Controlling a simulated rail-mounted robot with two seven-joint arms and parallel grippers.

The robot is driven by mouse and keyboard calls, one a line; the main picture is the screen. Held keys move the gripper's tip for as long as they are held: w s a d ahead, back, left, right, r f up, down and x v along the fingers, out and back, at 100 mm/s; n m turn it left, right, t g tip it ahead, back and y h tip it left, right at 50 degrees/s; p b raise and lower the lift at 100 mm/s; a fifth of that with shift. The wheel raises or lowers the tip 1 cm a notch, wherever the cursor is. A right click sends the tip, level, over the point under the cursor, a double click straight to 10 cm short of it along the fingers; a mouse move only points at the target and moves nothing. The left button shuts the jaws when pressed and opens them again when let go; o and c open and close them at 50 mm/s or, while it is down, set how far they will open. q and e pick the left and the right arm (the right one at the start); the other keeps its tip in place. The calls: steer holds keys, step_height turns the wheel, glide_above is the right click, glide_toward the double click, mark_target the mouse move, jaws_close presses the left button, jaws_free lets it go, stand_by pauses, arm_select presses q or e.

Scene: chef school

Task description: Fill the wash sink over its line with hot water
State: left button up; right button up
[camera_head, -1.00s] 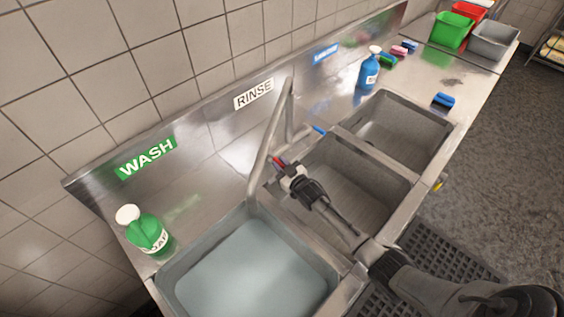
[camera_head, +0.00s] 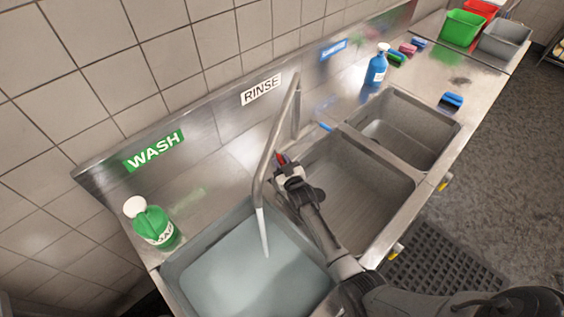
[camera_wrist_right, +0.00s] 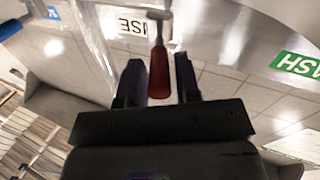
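The wash sink (camera_head: 170,275), below the green WASH sign (camera_head: 154,151), holds a broad pool of pale water (camera_head: 235,280). I cannot make out a fill line. The metal faucet spout (camera_head: 272,150) is over the wash sink, and a stream of water (camera_head: 264,235) falls from it. My right gripper (camera_head: 284,165) is at the red tap handle (camera_head: 281,158) behind the sinks. In the right wrist view the red handle (camera_wrist_right: 159,72) lies between the two open fingers (camera_wrist_right: 160,85), with a gap on the right. A blue tap handle (camera_head: 326,126) is farther right. My left gripper is not in view.
The middle sink (camera_head: 365,185) and far sink (camera_head: 415,130) look empty. A green soap bottle (camera_head: 152,224) stands left of the wash sink. A blue bottle (camera_head: 376,67), sponges and coloured bins (camera_head: 463,27) are toward the far end. My right arm crosses over the sinks' divider.

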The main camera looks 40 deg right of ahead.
steer(key=shift+o, duration=1.1)
steer(key=shift+r, duration=0.35)
steer(key=r, duration=0.2)
steer(key=s+r, duration=0.1)
steer(key=r, duration=0.1)
steer(key=shift+d+p, duration=0.3)
steer(key=shift+p, duration=0.1)
steer(key=s+d+r, duration=0.5)
steer(key=s+r, duration=0.1)
steer(key=s, duration=0.3)
steer(key=shift+p, duration=0.4)
steer(key=shift+s+r, duration=0.1)
steer(key=shift+c, duration=0.2)
